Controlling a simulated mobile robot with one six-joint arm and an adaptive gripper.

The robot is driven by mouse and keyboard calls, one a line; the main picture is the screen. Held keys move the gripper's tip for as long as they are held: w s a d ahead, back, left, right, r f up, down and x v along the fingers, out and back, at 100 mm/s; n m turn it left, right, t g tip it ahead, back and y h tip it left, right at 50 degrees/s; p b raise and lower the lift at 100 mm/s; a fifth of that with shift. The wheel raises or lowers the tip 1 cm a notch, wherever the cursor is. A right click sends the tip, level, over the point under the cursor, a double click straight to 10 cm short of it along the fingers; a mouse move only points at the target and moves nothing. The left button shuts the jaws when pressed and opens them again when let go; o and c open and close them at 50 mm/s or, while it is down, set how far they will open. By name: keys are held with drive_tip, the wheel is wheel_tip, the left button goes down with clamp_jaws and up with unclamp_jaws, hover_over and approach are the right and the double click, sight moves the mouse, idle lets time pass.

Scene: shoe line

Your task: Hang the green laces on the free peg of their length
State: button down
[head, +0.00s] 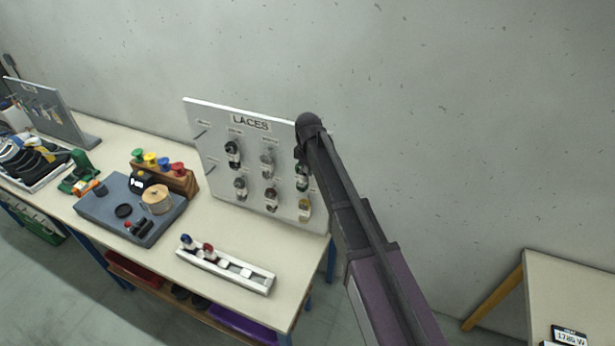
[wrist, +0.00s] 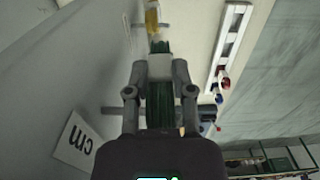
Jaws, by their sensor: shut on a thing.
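My gripper (head: 301,156) is at the right edge of the white LACES board (head: 222,178) in the head view. In the wrist view its fingers (wrist: 160,72) are shut on the green laces (wrist: 160,102), a dark green bundle with a pale band. The green laces also show just below the gripper in the head view (head: 303,184). I cannot tell whether a peg passes through them. Two bare pegs, an upper one (head: 201,130) and a lower one (head: 211,168), show at the board's left side.
Dark, grey and brown bundles hang on the board's middle pegs, and a yellow bundle (head: 305,208) hangs below the green laces. A white tray (head: 225,268) lies on the table in front. A blue-grey platform (head: 105,210) and a wooden rack of coloured spools (head: 180,180) stand left.

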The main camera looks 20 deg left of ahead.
drive_tip(key=shift+w+f+b, duration=0.4)
drive_tip(key=shift+w, duration=0.2)
idle(0.6)
drive_tip(key=shift+c, duration=2)
unclamp_jaws()
drive_tip(key=s+d+f+m+b, duration=0.2)
drive_tip(key=d+f+m+b, duration=0.1)
drive_tip(key=d, duration=0.5)
drive_tip(key=s+d+f+m+b, duration=0.2)
drive_tip(key=d+f+b, duration=0.1)
drive_tip(key=d, duration=0.5)
drive_tip(key=s+d+f+m+b, duration=0.2)
drive_tip(key=d+f+m+b, duration=0.15)
drive_tip(key=d, duration=0.45)
drive_tip(key=s+d+f+m+b, duration=0.4)
drive_tip(key=s+d, duration=0.2)
drive_tip(key=d, duration=0.3)
drive_tip(key=s+d+f+m+b, duration=0.4)
drive_tip(key=s+d+f+b, duration=0.1)
drive_tip(key=d, duration=0.3)
drive_tip(key=shift+s+d+m, duration=0.35)
drive_tip(key=shift+s+d, duration=0.05)
drive_tip(key=shift+s, duration=0.2)
